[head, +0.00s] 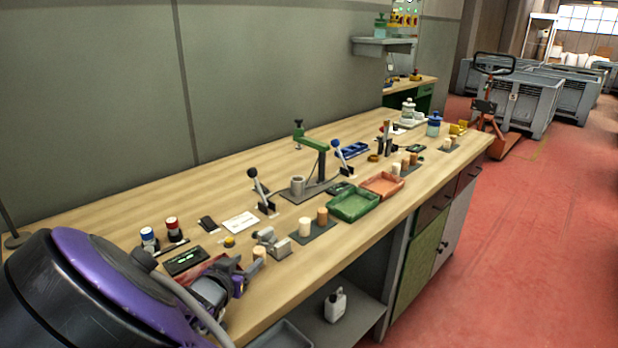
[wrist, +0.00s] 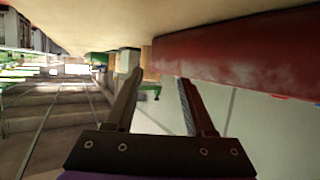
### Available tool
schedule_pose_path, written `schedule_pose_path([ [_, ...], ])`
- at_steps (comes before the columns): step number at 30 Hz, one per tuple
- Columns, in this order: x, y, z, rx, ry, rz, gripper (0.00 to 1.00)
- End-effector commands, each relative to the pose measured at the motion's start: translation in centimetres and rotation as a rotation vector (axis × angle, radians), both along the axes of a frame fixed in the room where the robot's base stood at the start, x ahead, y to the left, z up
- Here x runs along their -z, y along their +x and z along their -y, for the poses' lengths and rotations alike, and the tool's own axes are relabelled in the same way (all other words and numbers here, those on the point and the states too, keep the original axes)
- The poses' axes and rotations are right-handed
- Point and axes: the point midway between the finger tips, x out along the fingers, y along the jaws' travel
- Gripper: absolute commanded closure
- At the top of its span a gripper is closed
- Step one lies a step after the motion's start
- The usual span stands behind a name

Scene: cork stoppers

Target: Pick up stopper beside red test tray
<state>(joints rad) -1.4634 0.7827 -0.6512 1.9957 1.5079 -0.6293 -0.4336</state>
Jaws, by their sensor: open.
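A pale cork stopper (head: 259,254) stands on the bench near its front edge, just right of my gripper (head: 247,272) in the head view. In the wrist view, which is turned over, the stopper (wrist: 147,62) shows beyond the fingertips, beside the end of the red test tray (wrist: 240,48). In the head view that tray is mostly hidden behind my gripper. My gripper (wrist: 159,76) is open, with nothing between its fingers. In the wrist view the stopper lies closer to the left finger. Whether a finger touches it I cannot tell.
A grey clamp-like fixture (head: 272,243) stands close behind the stopper. Two more stoppers stand on a dark mat (head: 318,232) to the right, followed by a green tray (head: 354,206) and an orange-red tray (head: 382,185). A black display box (head: 185,261) lies behind my gripper.

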Motion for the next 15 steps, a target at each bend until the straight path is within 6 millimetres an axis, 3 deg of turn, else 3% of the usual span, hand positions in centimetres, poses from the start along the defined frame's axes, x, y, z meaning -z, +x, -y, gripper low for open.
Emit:
schedule_pose_path([
  [6, 1.0, 2.4, 0.8, 0.008, -0.001, -0.003, 0.27],
  [13, 0.8, 2.6, 0.8, 0.010, 0.000, -0.001, 0.27],
  [15, 0.8, 2.6, 0.8, 0.010, 0.001, -0.001, 0.38],
])
